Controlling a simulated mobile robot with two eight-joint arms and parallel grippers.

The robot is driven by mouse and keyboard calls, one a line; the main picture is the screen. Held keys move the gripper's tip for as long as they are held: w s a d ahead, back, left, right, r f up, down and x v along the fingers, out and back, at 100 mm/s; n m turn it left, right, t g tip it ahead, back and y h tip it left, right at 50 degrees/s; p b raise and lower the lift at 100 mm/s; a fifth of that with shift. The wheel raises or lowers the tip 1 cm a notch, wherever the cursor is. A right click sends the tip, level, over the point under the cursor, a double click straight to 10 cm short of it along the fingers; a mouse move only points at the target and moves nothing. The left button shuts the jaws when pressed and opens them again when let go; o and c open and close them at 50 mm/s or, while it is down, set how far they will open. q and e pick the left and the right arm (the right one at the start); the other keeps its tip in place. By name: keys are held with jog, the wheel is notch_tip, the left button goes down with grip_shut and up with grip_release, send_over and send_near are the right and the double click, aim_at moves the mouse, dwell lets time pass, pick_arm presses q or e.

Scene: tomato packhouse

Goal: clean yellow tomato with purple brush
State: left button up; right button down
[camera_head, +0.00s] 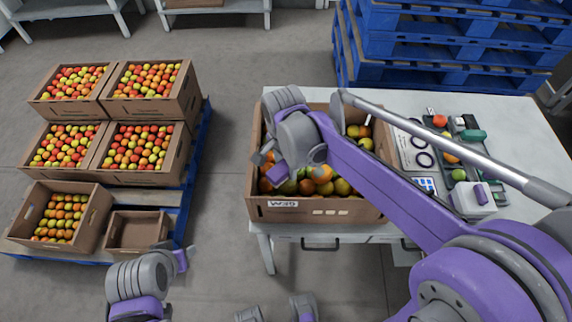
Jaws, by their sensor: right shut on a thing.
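My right gripper (268,165) is over the left part of a cardboard crate (270,210) marked W39 on the worktable. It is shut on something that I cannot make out. The crate holds red, orange, yellow and green tomatoes (322,175); my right arm hides part of them, and I cannot single out one yellow tomato as the task's own. A small purple piece (482,192) sits on a white block at the table's right; I cannot tell whether it is the brush. My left gripper (180,258) is low at the left, away from the table; its opening is unclear.
The worktable (300,98) also bears a dark tray (510,176) with tomatoes and small items, and a panel with two dark rings (424,158). Crates of tomatoes and an empty box (136,234) stand on a blue pallet at left. Blue pallets (450,50) stack behind the table.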

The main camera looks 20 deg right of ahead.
jog(key=shift+f, duration=0.3)
jog(key=shift+d, duration=0.1)
jog(key=shift+w+d, duration=0.55)
jog(key=shift+d, duration=0.35)
jog(key=shift+s+a+f, duration=0.1)
jog(key=shift+s+a, duration=0.3)
jog(key=shift+a, duration=0.25)
jog(key=shift+s+a+r, duration=0.1)
jog(key=shift+s+a, duration=0.25)
jog(key=shift+a, duration=0.3)
jog(key=shift+s+a+f, duration=0.1)
jog(key=shift+s+a, duration=0.3)
jog(key=shift+a, duration=0.25)
jog(key=shift+w+d, duration=0.4)
jog(key=shift+d, duration=0.25)
jog(key=shift+w+d, duration=0.35)
jog(key=shift+d, duration=0.3)
jog(key=shift+w+d, duration=0.4)
jog(key=shift+d, duration=0.25)
jog(key=shift+a, duration=0.1)
jog(key=shift+s+a, duration=0.55)
jog(key=shift+a, duration=0.4)
jog(key=shift+s+a, duration=0.55)
jog(key=shift+a, duration=0.35)
